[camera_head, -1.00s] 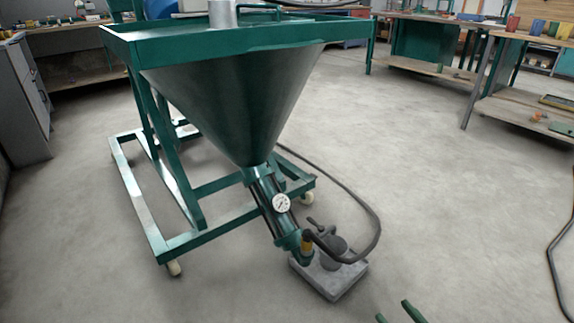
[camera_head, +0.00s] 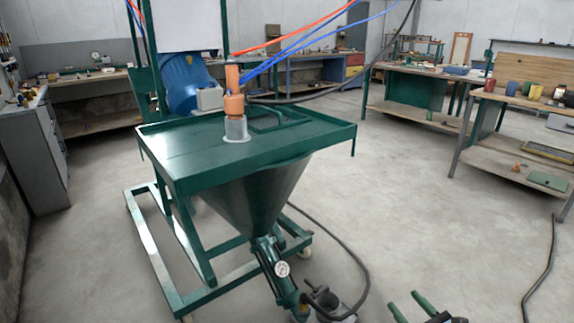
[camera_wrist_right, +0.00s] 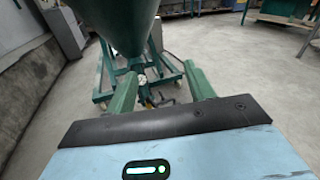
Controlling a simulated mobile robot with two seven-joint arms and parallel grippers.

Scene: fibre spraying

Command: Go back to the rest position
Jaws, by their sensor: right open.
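My right gripper (camera_head: 410,306) shows at the bottom right of the head view, its two green fingers apart and nothing between them. In the right wrist view the same open gripper (camera_wrist_right: 163,88) points toward the spraying machine, with clear air between its fingers. The green spraying machine (camera_head: 190,150) stands on its wheeled frame left of the gripper, and its hopper (camera_wrist_right: 112,25) fills the top left of the wrist view. The gripper is apart from it. My left gripper is in neither view.
An orange fitting (camera_head: 233,95) with red and blue hoses stands on the machine's top. A black hose (camera_head: 345,245) curves beside the hopper. Workbenches (camera_head: 500,100) stand at the right, a grey cabinet (camera_head: 32,150) at the left.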

